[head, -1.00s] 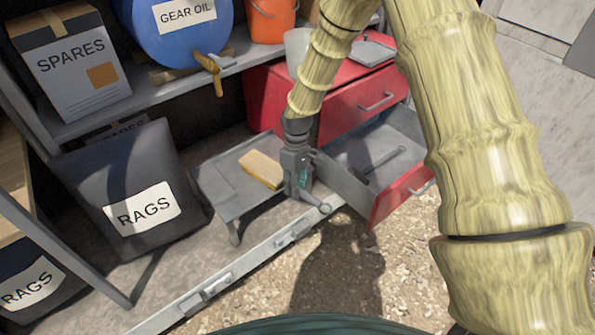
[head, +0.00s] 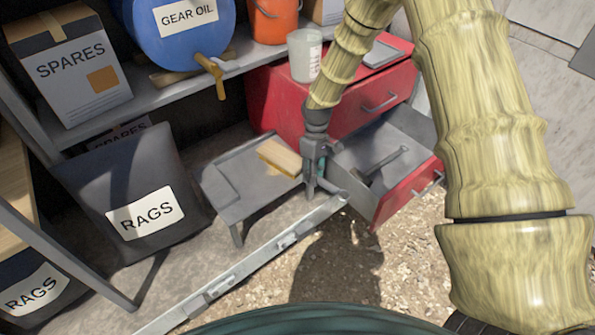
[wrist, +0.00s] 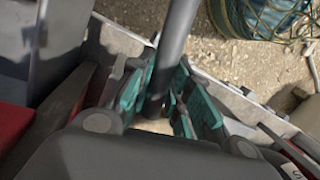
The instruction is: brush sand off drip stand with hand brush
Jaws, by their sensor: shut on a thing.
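The drip stand (head: 232,203) is a low grey tray on short legs, on the lower shelf. The hand brush has a pale wooden head (head: 280,156) over the stand's right part; I cannot tell whether it touches. A small yellowish patch, perhaps sand (head: 272,171), shows beside the head. My gripper (head: 314,180) is shut on the brush's grey handle, at the stand's right end. In the wrist view, the handle (wrist: 176,40) runs between the teal pads of my gripper (wrist: 160,98). The brush's underside is hidden.
A red cabinet (head: 282,100) with an open drawer (head: 409,192) stands close to the right of my gripper. A dark rags bag (head: 105,185) sits left of the stand. The blue gear oil drum (head: 182,42) and its tap are above. The shelf's front rail (head: 240,258) borders gravelly ground.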

